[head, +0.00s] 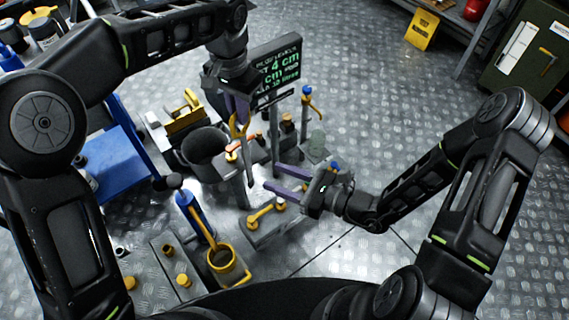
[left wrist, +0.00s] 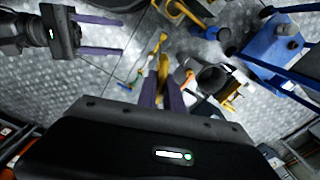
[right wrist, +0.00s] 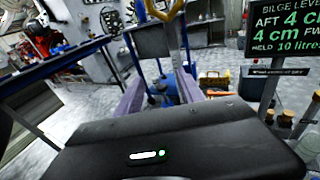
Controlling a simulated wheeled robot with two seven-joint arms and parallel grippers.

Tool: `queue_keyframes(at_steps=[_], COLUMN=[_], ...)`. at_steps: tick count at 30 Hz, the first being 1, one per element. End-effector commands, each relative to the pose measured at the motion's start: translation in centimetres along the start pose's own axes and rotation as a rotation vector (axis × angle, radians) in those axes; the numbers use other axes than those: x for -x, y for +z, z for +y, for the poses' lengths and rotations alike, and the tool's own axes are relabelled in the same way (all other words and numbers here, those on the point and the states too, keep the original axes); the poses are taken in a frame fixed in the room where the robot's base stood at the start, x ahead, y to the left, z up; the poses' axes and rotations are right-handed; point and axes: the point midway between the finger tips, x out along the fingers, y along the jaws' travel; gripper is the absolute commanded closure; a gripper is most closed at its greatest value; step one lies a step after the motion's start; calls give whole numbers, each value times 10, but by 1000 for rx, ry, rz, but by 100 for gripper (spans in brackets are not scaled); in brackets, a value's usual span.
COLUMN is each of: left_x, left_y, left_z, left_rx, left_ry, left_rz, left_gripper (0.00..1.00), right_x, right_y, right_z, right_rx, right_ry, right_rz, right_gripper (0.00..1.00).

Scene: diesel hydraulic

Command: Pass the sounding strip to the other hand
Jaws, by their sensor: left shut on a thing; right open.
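The sounding strip shows in the head view as a yellow grip (head: 238,126) with a narrow grey length hanging below it. My left gripper (head: 237,112) is shut on it, pointing down above the equipment. In the left wrist view the yellow part (left wrist: 163,68) lies between the purple fingertips. My right gripper (head: 270,178) is open and empty, lower and to the right, its two purple fingers pointing left toward the hanging length. It also appears in the left wrist view (left wrist: 120,36).
A dark round bucket (head: 204,146) stands left of the strip. A sign with green bilge-level text (head: 280,68) stands behind it. A blue-and-yellow hand pump (head: 196,218) and a yellow-handled valve (head: 262,213) stand in front. Open floor (head: 370,90) lies to the right.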

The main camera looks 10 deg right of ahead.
Motion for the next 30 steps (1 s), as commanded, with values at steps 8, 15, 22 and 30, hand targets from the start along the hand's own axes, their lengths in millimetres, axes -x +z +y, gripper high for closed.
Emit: queue_keyframes(at_steps=[8, 15, 22, 30], left_x=[0, 0, 0, 0], left_y=[0, 0, 0, 0], left_z=[0, 0, 0, 0], left_rx=[0, 0, 0, 0], left_ry=[0, 0, 0, 0], left_rz=[0, 1, 0, 0], left_gripper=[100, 100, 100, 100], right_x=[2, 2, -7, -47], right_y=[25, 25, 26, 30], right_z=[-25, -24, -24, -28], right_rx=[24, 25, 25, 25], right_ry=[-105, -102, -99, -97], right_rz=[-104, -102, -103, -104], right_gripper=[55, 55, 55, 55])
